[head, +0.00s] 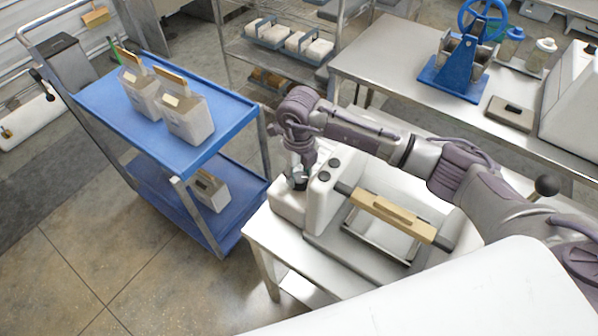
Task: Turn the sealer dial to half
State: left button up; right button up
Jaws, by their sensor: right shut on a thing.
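The sealer (322,206) is a white machine on a metal table, with a bar carrying a wooden handle (395,212) across its front. Two dark round knobs (323,176) show on its end housing. My right gripper (297,180) points down at the sealer's left end, beside that housing. It is shut on a small part there, apparently the sealer dial; the fingers hide most of it, so its setting cannot be read. My left gripper is not in view.
A blue cart (228,108) with white bags (190,122) stands at the left. Behind are a wire rack with trays (270,38) and a steel bench (395,60) bearing a blue hand-wheel press (460,66). Floor at the lower left is clear.

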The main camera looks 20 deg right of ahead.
aim_at(299, 177)
jog(key=shift+c, duration=0.6)
jog(key=shift+f+n+b, duration=0.15)
jog(key=shift+n+b, duration=0.25)
jog(key=shift+b, duration=0.25)
jog(key=n+b, duration=0.8)
jog(key=b, duration=0.4)
jog(key=shift+a+n, duration=0.1)
jog(key=shift+n, duration=0.3)
jog(key=shift+s+r+n+b, duration=0.1)
jog(key=shift+r+n+b, duration=0.1)
jog(key=shift+n+b, duration=1.1)
jog(key=o, duration=1.1)
jog(key=shift+o, duration=0.2)
notch_tip(299, 177, up, 12)
